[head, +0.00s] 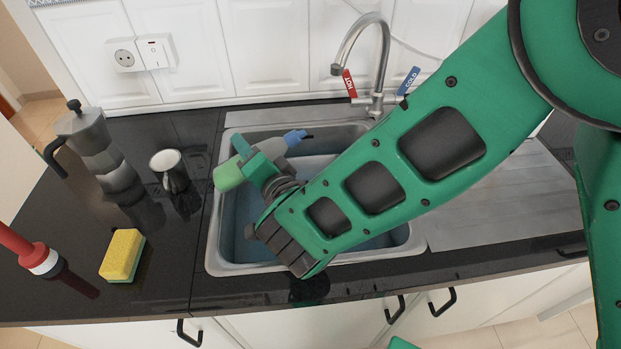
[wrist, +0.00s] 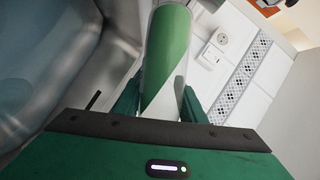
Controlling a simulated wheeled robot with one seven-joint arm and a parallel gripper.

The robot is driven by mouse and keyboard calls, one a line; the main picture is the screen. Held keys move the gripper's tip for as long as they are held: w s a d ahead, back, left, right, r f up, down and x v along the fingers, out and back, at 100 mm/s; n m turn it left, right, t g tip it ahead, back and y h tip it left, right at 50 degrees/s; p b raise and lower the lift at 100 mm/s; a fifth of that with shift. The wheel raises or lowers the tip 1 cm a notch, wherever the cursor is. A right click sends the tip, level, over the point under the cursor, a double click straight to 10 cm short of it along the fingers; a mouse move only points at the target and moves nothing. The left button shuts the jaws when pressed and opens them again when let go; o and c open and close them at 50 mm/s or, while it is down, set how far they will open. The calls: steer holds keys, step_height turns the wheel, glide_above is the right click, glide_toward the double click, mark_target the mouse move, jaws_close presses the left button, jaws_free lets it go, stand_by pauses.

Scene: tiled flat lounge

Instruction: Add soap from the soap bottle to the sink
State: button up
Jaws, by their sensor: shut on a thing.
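The soap bottle (head: 229,176) has a green and clear body and a blue pump top (head: 295,137). My gripper (head: 262,165) is shut on the bottle and holds it over the sink, tilted nearly on its side with the blue top to the right. Part of the bottle is hidden by my gripper. In the wrist view the bottle (wrist: 168,60) stands between the two green fingers (wrist: 160,103). The metal sink (head: 213,240) lies below, with bluish water (head: 240,245) in its basin. My arm covers much of the basin.
A faucet (head: 385,60) with red HOT and blue COLD tags stands behind the sink. On the dark counter at left are a moka pot (head: 100,150), a dark mug (head: 172,172), a yellow sponge (head: 122,254) and a red-handled tool (head: 25,248). The drainboard (head: 500,200) at right is clear.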

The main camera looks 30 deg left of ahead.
steer(key=shift+r, duration=0.1)
steer(key=shift+s+a+f+m+y, duration=0.2)
steer(key=shift+f+m, duration=0.1)
steer(key=shift+m, duration=0.1)
steer(key=shift+s+a+f+m+y, duration=0.1)
steer(key=shift+a+f+m+y, duration=0.1)
steer(key=shift+f+m, duration=0.15)
stand_by(1.9)
